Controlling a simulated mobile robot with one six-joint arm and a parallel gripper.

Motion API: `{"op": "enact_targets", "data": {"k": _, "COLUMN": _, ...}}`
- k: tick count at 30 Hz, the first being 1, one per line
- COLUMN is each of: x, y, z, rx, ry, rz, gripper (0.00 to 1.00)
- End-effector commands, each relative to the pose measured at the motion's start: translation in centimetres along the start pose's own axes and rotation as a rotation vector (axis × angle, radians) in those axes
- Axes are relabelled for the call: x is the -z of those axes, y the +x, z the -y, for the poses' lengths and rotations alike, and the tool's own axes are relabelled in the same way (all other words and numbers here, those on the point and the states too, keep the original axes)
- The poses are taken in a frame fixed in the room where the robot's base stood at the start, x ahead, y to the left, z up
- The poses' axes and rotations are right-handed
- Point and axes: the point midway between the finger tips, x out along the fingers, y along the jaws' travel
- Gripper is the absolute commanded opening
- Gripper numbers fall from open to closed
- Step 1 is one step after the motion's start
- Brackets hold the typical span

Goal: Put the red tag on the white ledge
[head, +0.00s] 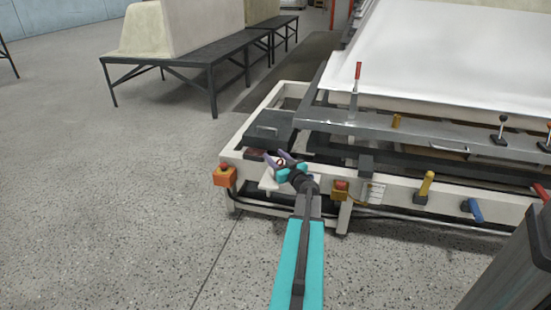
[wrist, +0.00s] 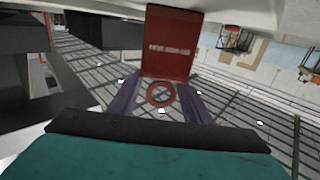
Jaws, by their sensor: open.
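The red tag (wrist: 168,45) shows in the wrist view as a flat red plate with a line of pale lettering and a red ring below it. The ring lies between the two purple fingers of my gripper (wrist: 160,92), which stand apart on either side. I cannot tell whether the fingers touch it. In the head view my gripper (head: 277,157) is at the left end of the machine's cream front rail, with a small spot of red between its fingers. A small white ledge (head: 267,185) juts out just below and left of the gripper, partly hidden by it.
An orange-red button box (head: 225,175) is left of my gripper, and another (head: 340,190) is to its right. Yellow (head: 426,184) and blue (head: 475,209) handles line the rail. The floor (head: 130,220) at left is clear.

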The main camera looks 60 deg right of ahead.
Motion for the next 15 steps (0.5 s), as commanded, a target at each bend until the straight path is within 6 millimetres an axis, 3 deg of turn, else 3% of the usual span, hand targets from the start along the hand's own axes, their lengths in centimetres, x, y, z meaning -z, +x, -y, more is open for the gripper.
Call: {"op": "enact_targets", "data": {"k": 15, "x": 0.3, "y": -6.8, "z": 0.0, "rx": -0.003, "ry": 0.002, "rz": 0.002, "gripper": 0.44}}
